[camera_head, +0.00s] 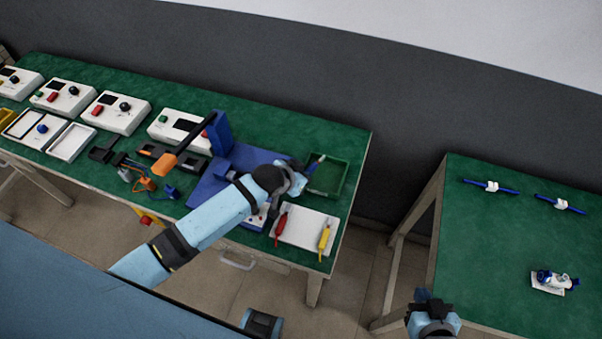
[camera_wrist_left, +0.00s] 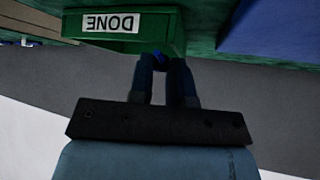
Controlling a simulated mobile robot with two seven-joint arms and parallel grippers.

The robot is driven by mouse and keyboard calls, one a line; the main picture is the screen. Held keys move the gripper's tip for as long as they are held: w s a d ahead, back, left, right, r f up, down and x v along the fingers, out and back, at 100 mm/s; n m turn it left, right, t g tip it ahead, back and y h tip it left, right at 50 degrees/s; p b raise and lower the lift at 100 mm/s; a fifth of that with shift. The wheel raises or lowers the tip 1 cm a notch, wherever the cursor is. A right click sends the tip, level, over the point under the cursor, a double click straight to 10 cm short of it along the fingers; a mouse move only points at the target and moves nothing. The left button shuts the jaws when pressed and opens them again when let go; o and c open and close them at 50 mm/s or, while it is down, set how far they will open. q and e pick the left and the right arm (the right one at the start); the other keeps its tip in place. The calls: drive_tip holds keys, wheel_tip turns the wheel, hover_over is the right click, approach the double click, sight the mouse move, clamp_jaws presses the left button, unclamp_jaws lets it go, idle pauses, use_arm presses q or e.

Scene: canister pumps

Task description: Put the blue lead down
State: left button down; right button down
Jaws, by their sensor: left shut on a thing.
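The blue lead (camera_head: 315,163) is in the fingers of my left gripper (camera_head: 309,172), at the left side of the green tray (camera_head: 343,178). Only a small blue bit of it (camera_wrist_left: 160,57) shows between the fingertips in the left wrist view. The left gripper (camera_wrist_left: 165,75) is shut on it, by the tray wall with the DONE label (camera_wrist_left: 110,22).
A blue stand (camera_head: 221,132) with an orange-tipped black arm rises left of my gripper. Several white instrument boxes (camera_head: 118,112) line the green bench. A second green table (camera_head: 500,240) at the right holds blue rods and a small pump, with much bare surface.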

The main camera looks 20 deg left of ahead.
use_arm(q)
drive_tip(key=shift+f, duration=0.2)
drive_tip(key=c, duration=1.1)
unclamp_jaws()
drive_tip(key=shift+s, duration=0.1)
drive_tip(key=shift+r, duration=0.1)
drive_tip(key=w+r+v, duration=0.1)
drive_tip(key=v, duration=1.1)
drive_tip(key=shift+n+t, duration=0.4)
drive_tip(key=shift+t, duration=0.2)
drive_tip(key=s+f, duration=0.2)
drive_tip(key=s+d+f, duration=0.1)
drive_tip(key=s, duration=0.2)
drive_tip(key=s+f, duration=0.2)
drive_tip(key=s, duration=0.1)
drive_tip(key=shift+d+f, duration=0.15)
drive_tip(key=shift+f, duration=0.2)
drive_tip(key=shift+n+t, duration=0.3)
drive_tip(key=shift+t, duration=0.4)
drive_tip(key=s+f, duration=0.1)
drive_tip(key=s, duration=0.1)
drive_tip(key=s+f, duration=0.1)
drive_tip(key=s, duration=0.1)
drive_tip(key=s+f, duration=0.1)
drive_tip(key=s, duration=0.1)
drive_tip(key=shift+s+a, duration=0.25)
drive_tip(key=shift+a, duration=0.05)
